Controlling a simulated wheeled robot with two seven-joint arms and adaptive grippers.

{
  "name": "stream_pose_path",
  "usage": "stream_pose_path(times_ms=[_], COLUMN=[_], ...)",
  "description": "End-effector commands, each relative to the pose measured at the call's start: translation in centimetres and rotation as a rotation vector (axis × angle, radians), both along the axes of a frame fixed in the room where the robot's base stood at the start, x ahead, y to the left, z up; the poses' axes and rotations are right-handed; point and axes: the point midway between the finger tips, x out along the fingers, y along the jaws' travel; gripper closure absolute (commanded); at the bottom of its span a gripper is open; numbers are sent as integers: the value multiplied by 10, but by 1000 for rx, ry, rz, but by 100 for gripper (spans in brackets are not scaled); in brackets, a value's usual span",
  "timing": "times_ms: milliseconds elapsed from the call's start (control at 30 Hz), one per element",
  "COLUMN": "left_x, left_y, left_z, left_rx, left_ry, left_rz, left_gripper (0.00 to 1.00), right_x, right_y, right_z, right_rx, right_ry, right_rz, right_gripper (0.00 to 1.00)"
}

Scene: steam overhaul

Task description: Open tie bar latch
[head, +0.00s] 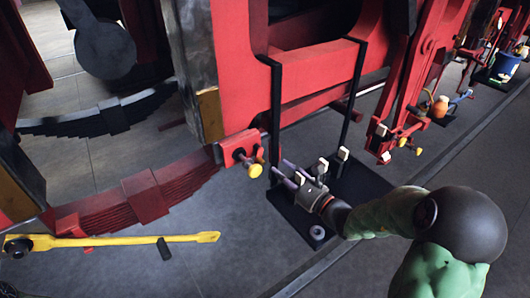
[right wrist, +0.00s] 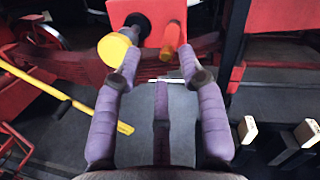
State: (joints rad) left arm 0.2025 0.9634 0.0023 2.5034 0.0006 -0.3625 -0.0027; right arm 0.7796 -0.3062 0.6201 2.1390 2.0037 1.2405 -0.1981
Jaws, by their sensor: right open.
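A red latch block (head: 237,148) is fixed at the end of the dark red leaf spring, below the red frame. A yellow round knob (head: 254,171) and a small orange-red handle (head: 260,153) stick out of it. In the right wrist view the yellow knob (right wrist: 114,49) is at the left fingertip and the orange-red handle (right wrist: 168,40) is just beyond the gap, nearer the right fingertip. My right gripper (head: 281,171) is open, its purple fingers pointing at the block. Nothing is held between them. Whether a fingertip touches the knob is unclear. My left gripper is out of view.
A black base plate (head: 357,194) with upright black posts and several pale-ended pegs lies beside my right gripper. A long yellow bar (head: 150,239) lies at lower left. The red leaf spring (head: 130,202) runs left of the block. Grey floor is open in front.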

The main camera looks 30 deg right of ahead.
Motion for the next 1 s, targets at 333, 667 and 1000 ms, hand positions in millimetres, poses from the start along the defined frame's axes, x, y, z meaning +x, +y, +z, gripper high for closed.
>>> stream_pose_path(times_ms=[333,667,1000], left_x=[0,0,0], left_y=[0,0,0], left_z=[20,18,18], left_rx=[0,0,0], left_ry=[0,1,0], left_rz=[0,0,0], left_gripper=[60,60,60], right_x=[-19,29,76], right_y=[7,12,15], right_z=[-28,-29,-28], right_rx=[268,265,263], right_ry=[133,131,131], right_rz=[-144,-138,-142], right_gripper=[59,59,59])
